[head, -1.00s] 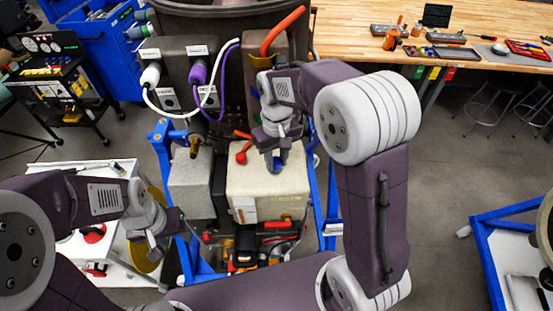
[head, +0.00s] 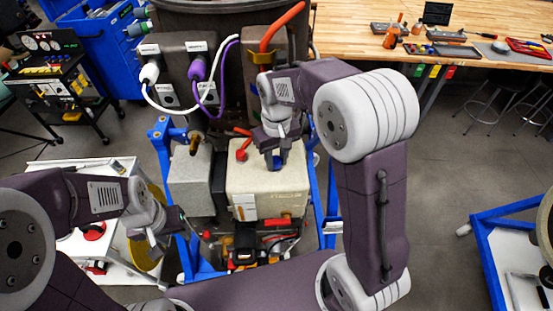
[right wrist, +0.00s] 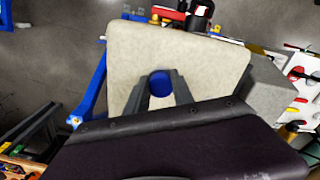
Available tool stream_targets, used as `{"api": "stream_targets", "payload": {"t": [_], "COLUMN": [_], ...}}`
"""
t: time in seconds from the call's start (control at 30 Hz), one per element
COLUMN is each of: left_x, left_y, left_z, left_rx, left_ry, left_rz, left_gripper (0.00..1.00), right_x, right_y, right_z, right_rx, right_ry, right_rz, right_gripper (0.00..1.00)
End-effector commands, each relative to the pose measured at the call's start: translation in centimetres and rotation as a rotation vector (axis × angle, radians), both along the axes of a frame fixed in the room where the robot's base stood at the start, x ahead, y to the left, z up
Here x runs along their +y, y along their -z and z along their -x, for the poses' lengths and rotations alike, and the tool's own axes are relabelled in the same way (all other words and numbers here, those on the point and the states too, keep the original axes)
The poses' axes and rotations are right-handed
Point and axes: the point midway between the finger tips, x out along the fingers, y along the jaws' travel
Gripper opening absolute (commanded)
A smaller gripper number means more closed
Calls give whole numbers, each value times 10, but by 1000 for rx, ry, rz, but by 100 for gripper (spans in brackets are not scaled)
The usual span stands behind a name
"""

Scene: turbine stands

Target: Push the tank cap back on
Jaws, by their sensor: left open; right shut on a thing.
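The cream-coloured tank (head: 265,190) stands in a blue-framed stand in the head view, and its pale top fills the middle of the right wrist view (right wrist: 190,50). The blue tank cap (head: 277,163) is at the tank's top, between the fingers of my right gripper (head: 277,158). In the right wrist view, the round blue cap (right wrist: 160,83) shows between the two grey fingers of the gripper (right wrist: 158,88), which is shut on it. I cannot tell whether the cap is fully seated. My left gripper (head: 165,247) is open and empty, left of the stand.
A red valve handle (head: 241,155) sits near the tank's back left edge. A grey box (head: 190,180) stands left of the tank. White and purple cables hang behind. A white cart (head: 120,255) is at the left. A wooden workbench (head: 345,30) is at the back right.

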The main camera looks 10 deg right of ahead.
Motion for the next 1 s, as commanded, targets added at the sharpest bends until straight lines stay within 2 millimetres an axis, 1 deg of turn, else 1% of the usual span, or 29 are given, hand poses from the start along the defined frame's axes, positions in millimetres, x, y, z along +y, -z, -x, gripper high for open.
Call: {"api": "stream_targets", "payload": {"t": [0.03, 0.1, 0.37, 0.4, 0.47, 0.5, 1.0], "left_x": [0, 0, 0, 0, 0, 0, 0], "left_y": [1, 1, 2, 2, 2, 2, 1], "left_z": [0, 0, 0, 0, 0, 0, 0], "left_rx": [0, 0, 0, 0, 0, 0, 0], "left_ry": [0, 0, 0, 0, 0, 0, 0], "left_rz": [0, 0, 0, 0, 0, 0, 0], "left_gripper": [44, 44, 44, 44, 44, 44, 44], "right_x": [0, 0, 0, 0, 0, 0, 0], "right_y": [6, 9, 11, 11, 11, 11, 8], "right_z": [4, 4, 5, 5, 5, 5, 2], "right_rx": [14, 15, 20, 20, 20, 19, 10], "right_ry": [0, 0, 0, 0, 0, 0, 0], "right_rz": [1, 1, 2, 2, 2, 1, 2], "right_gripper": [0, 0, 0, 32, 48, 54, 54]}}
